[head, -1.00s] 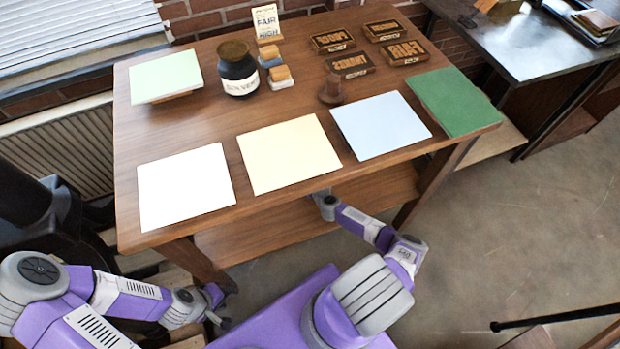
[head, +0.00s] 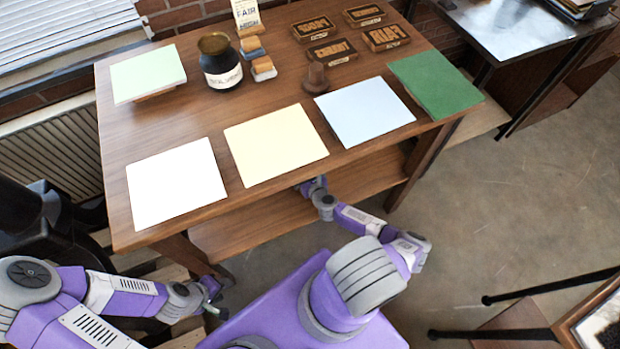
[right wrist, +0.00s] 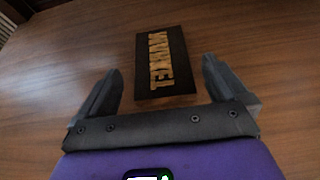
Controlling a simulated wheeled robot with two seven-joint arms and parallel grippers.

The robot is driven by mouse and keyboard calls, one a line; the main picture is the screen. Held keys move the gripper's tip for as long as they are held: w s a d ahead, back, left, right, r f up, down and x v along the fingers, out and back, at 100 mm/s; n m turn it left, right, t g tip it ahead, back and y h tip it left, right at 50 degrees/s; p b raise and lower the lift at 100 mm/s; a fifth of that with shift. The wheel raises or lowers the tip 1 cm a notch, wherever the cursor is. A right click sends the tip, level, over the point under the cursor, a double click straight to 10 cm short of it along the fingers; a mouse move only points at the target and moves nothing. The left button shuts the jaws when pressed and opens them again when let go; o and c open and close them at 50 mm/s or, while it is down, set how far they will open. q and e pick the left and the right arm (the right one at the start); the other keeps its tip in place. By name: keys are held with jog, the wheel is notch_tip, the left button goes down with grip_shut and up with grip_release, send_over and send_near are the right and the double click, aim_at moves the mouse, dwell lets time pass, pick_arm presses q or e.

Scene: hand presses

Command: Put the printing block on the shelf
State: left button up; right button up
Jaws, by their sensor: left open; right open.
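In the right wrist view a dark printing block (right wrist: 164,65) with raised tan mirrored letters lies flat on a brown wooden surface. My right gripper (right wrist: 161,75) is open, its two fingers apart on either side of the block's near part; contact cannot be told. In the head view my right arm reaches under the table's front edge, and its gripper is hidden there. The table's lower wooden shelf (head: 245,228) shows below the top. Several similar blocks, such as one (head: 332,51), lie on the table top. My left gripper (head: 214,290) is open and empty, low at left.
The table top (head: 205,120) holds a white sheet (head: 175,184), a cream sheet (head: 275,145), a blue sheet (head: 362,110), a green sheet (head: 435,84), a dark jar (head: 221,66) and small stamps (head: 263,68). A metal-topped bench (head: 525,32) stands at right. Floor is open at right.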

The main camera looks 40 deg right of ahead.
jog(key=p+v, duration=0.1)
jog(key=v, duration=0.5)
jog(key=shift+f, duration=0.1)
dwell(0.4)
